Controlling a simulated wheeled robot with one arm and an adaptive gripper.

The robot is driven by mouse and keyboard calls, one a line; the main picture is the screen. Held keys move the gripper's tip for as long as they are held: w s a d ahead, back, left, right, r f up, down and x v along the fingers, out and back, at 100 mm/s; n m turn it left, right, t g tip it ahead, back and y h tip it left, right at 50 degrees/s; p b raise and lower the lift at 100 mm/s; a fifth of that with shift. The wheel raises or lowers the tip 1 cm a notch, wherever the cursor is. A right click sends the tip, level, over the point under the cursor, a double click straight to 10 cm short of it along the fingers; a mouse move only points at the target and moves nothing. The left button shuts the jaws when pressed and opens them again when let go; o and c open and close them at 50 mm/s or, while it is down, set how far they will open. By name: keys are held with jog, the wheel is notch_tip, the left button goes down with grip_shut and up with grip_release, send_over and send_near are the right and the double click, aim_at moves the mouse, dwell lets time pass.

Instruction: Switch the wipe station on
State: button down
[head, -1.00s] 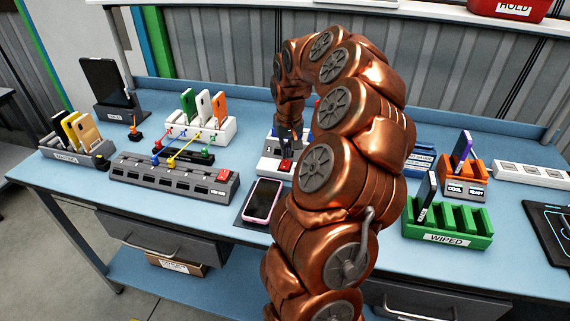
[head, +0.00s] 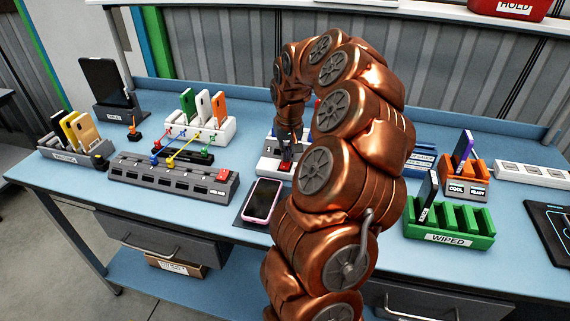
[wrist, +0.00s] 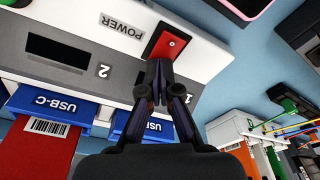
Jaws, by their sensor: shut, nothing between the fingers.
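A white and grey station (wrist: 75,30) carries a POWER label and a red rocker switch (wrist: 166,46), with numbered positions and blue USB-C parts. In the head view the red switch (head: 285,168) sits at its front, and my arm hides much of the station. My gripper (wrist: 157,68) is shut and empty, its fingertips at the near edge of the red switch. They look to be touching it or very close. Which way the switch is tilted I cannot tell. My gripper (head: 286,152) also shows in the head view, pointing down just above the switch.
A pink-edged phone (head: 262,199) lies in front of the station. A grey strip (head: 170,182) with its own red switch (head: 223,176) is at left. A green WIPED rack (head: 450,238) and an orange holder (head: 466,178) stand at right.

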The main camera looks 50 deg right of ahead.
jog(key=shift+f+b, duration=0.3)
jog(key=shift+f, duration=0.1)
jog(key=shift+r, duration=0.1)
jog(key=shift+r+p, duration=0.65)
jog(key=shift+r, duration=2.8)
